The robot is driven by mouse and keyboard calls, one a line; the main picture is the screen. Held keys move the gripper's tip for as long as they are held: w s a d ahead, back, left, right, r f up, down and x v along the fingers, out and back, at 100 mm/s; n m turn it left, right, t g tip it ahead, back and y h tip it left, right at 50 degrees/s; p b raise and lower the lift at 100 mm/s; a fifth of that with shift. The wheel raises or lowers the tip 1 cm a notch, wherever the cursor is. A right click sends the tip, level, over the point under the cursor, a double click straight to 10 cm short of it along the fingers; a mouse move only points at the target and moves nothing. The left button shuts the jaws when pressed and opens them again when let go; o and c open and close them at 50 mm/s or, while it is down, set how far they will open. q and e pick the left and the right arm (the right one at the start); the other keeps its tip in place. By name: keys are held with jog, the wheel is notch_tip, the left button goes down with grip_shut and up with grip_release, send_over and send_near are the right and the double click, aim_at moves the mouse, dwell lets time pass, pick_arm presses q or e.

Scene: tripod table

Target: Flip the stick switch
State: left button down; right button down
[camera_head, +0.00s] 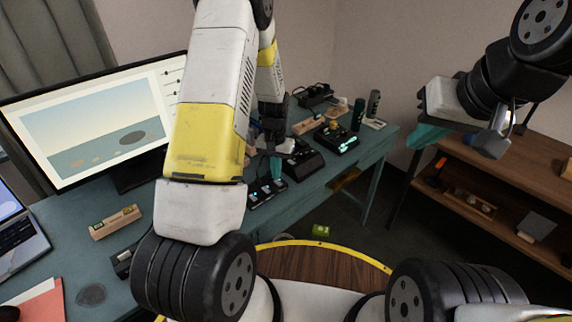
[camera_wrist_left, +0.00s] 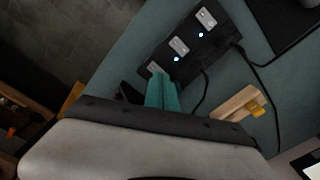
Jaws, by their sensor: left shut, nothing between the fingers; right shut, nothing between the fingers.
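A black switch panel (camera_head: 267,191) lies on the teal table near its front edge. In the left wrist view the panel (camera_wrist_left: 200,47) carries several pale grey switches and lit blue dots. I cannot tell which control is the stick switch. My left gripper (camera_head: 272,145) reaches over the table beyond the panel; its teal fingers (camera_wrist_left: 162,94) are shut and empty, overlapping the panel's near end in the left wrist view. I cannot tell if they touch it. My right gripper (camera_head: 428,135) is shut and empty, held off the table at the right.
A monitor (camera_head: 95,122) and laptop (camera_head: 20,235) stand at the left. Black control boxes (camera_head: 303,160) (camera_head: 337,138) sit farther along the table (camera_head: 315,190). A wooden block (camera_wrist_left: 240,103) and cables lie near the panel. A wooden shelf (camera_head: 500,165) stands at right.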

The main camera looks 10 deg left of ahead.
pick_arm(q)
jog(key=shift+f, duration=0.8)
jog(key=shift+r, duration=3.55)
jog(key=s+d+r+t+h, duration=0.1)
jog(key=s+r, duration=0.4)
jog(key=r, duration=0.3)
jog(key=s+r+t, duration=0.2)
jog(key=s+r, duration=0.3)
jog(key=r, duration=0.4)
jog(key=s+d+r+t+h, duration=0.1)
jog(key=s+r, duration=0.4)
jog(key=r, duration=0.3)
jog(key=s+r+n+t, duration=0.1)
jog(key=s+r+t, duration=0.1)
jog(key=s, duration=0.7)
jog(key=shift+s+r, duration=0.15)
jog(key=shift+r, duration=0.45)
